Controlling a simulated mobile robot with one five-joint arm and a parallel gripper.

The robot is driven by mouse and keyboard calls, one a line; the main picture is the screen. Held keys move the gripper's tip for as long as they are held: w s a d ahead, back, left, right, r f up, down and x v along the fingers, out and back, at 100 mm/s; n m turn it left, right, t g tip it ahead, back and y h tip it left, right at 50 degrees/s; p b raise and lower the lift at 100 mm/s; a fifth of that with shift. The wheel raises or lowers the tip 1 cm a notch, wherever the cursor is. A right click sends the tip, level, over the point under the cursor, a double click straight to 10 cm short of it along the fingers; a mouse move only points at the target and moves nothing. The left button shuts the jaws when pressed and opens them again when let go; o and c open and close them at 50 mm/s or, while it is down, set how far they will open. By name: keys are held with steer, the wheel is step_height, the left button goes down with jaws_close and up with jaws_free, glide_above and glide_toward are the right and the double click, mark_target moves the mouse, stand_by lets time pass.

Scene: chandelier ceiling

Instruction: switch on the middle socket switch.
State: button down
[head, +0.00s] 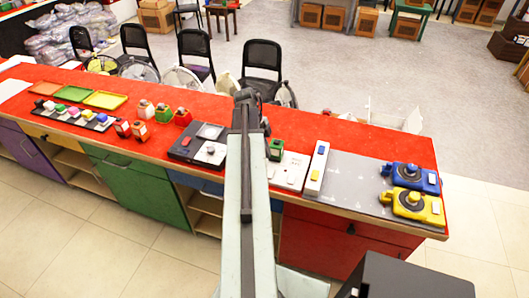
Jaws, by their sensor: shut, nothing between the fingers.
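My gripper (246,95) is at the far end of my raised arm, near the counter's back edge, left of both. It looks shut and empty. My arm hides part of the counter left of the white panel.
A small green device (276,149) stands behind the white panel. A dark panel (185,148) lies left of my arm. Blue (410,178) and yellow (412,206) devices sit on a grey mat at right. Black chairs (262,60) stand behind the counter.

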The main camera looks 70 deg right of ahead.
mark_target(272, 170)
steer(key=b+x, duration=0.4)
steer(key=x, duration=0.1)
steer(key=w+b+x, duration=0.1)
steer(key=b+x, duration=0.1)
steer(key=shift+s+d+f, duration=0.1)
steer(key=shift+f, duration=0.45)
steer(key=shift+d+f+b, duration=0.1)
steer(key=shift+f+b, duration=0.2)
steer(key=shift+b, duration=0.1)
steer(key=shift+d+f+b, duration=0.15)
steer(key=shift+f+b, duration=0.25)
steer(key=shift+r, duration=0.2)
steer(key=shift+a+r+p, duration=0.1)
steer(key=shift+a+p, duration=0.2)
steer(key=shift+a, duration=0.6)
